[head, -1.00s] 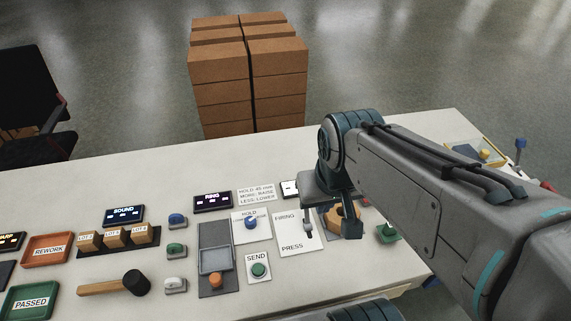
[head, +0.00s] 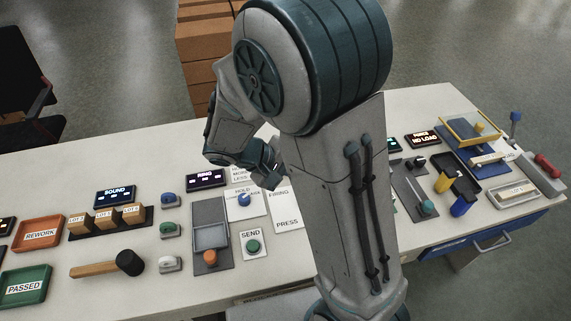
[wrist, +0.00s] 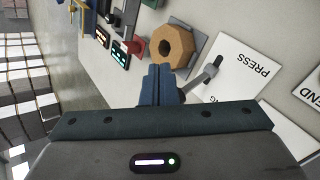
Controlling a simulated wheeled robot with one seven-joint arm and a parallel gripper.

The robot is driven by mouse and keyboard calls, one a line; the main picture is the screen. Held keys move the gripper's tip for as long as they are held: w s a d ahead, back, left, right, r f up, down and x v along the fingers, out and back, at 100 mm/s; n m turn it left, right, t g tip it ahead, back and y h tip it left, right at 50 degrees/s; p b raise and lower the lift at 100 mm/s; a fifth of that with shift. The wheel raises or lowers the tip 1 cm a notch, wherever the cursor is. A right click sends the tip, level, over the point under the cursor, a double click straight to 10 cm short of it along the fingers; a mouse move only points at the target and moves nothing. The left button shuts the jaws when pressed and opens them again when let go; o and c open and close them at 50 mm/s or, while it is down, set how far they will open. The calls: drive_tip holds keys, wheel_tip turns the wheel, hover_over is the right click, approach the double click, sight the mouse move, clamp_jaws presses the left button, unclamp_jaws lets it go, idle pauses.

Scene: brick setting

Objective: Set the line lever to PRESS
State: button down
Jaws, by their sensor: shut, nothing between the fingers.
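The line lever's white plate (head: 285,212) shows in the head view with the words FIRING at its far end and PRESS at its near end; my arm covers its right part and the lever. In the wrist view the plate (wrist: 240,83) is right of centre, and a grey lever (wrist: 206,76) slants across its left edge, its tip towards the PRESS word. I cannot tell which setting it is in. In the head view my gripper (head: 271,181) is over the plate's far end.
A brown ring-shaped block (wrist: 173,47) is close beyond my fingertips in the wrist view. The HOLD dial (head: 244,199) and green SEND button (head: 253,246) are left of the plate. Trays and a small display (head: 423,140) stand to the right of my arm.

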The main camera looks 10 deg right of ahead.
drive_tip(key=w+a+f+n+t+h+b, duration=0.1)
drive_tip(key=w+a+f+n+t+h, duration=0.2)
drive_tip(key=w+a+f+n+t, duration=0.2)
drive_tip(key=w+a+f+t, duration=0.2)
drive_tip(key=w+a+f, duration=0.1)
drive_tip(key=a+f, duration=0.1)
drive_tip(key=shift+a+f+n+t, duration=0.15)
drive_tip(key=shift+f+n+t, duration=0.15)
drive_tip(key=shift+n, duration=0.1)
drive_tip(key=shift+w, duration=0.1)
drive_tip(key=x, duration=0.3)
drive_tip(key=p+x, duration=0.1)
drive_tip(key=x, duration=0.6)
drive_tip(key=shift+r+p, duration=0.3)
drive_tip(key=shift+p, duration=0.1)
drive_tip(key=s, duration=0.1)
drive_tip(key=s+r+p, duration=0.1)
drive_tip(key=s+d, duration=0.1)
drive_tip(key=shift+s+r, duration=0.1)
drive_tip(key=shift+r, duration=0.1)
drive_tip(key=shift+s+d, duration=0.1)
drive_tip(key=shift+s, duration=0.15)
drive_tip(key=shift+s+b, duration=0.1)
drive_tip(key=shift+b, duration=0.4)
